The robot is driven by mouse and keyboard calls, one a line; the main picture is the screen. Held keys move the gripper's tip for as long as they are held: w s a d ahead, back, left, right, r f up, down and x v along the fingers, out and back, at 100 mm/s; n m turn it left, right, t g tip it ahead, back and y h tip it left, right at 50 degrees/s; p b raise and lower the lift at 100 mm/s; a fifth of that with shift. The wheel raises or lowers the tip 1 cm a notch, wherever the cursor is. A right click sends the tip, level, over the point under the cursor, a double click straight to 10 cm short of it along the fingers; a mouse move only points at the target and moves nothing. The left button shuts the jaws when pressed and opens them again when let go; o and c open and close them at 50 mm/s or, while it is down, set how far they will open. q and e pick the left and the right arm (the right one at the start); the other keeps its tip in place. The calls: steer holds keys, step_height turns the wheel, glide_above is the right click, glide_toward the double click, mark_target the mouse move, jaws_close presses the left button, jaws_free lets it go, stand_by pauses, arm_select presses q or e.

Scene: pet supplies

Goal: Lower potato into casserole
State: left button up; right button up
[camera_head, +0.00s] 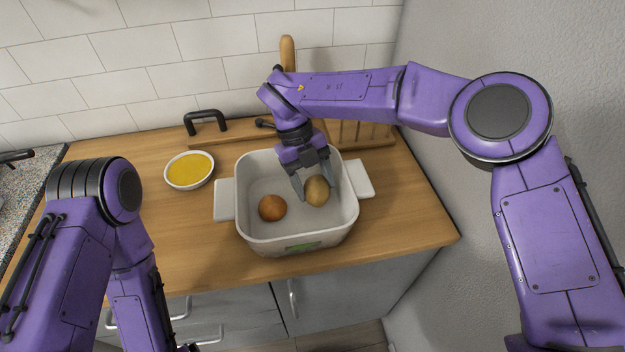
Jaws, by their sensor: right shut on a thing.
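A white casserole (297,239) with two side handles stands on the wooden counter. My right gripper (315,192) reaches down into it from above and is shut on a light brown potato (318,191), in the right half of the casserole. I cannot tell whether the potato touches the casserole floor. A round orange-brown item (272,208) lies on the casserole floor at the left, apart from the held potato. My left arm comes in at the lower left, and its gripper is not in view.
A white bowl of yellow contents (190,169) stands left of the casserole. A wooden board with a black handle (206,121) and a slatted wooden rack (358,134) are at the back by the tiled wall. The counter (405,222) is clear at the right. A grey wall bounds the right.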

mark_target(314, 191)
steer(key=shift+f+b, duration=0.8)
steer(key=shift+f, duration=0.7)
stand_by(0.5)
steer(key=o, duration=1.2)
steer(key=shift+o, duration=0.2)
steer(key=shift+r, duration=0.1)
steer(key=v, duration=1)
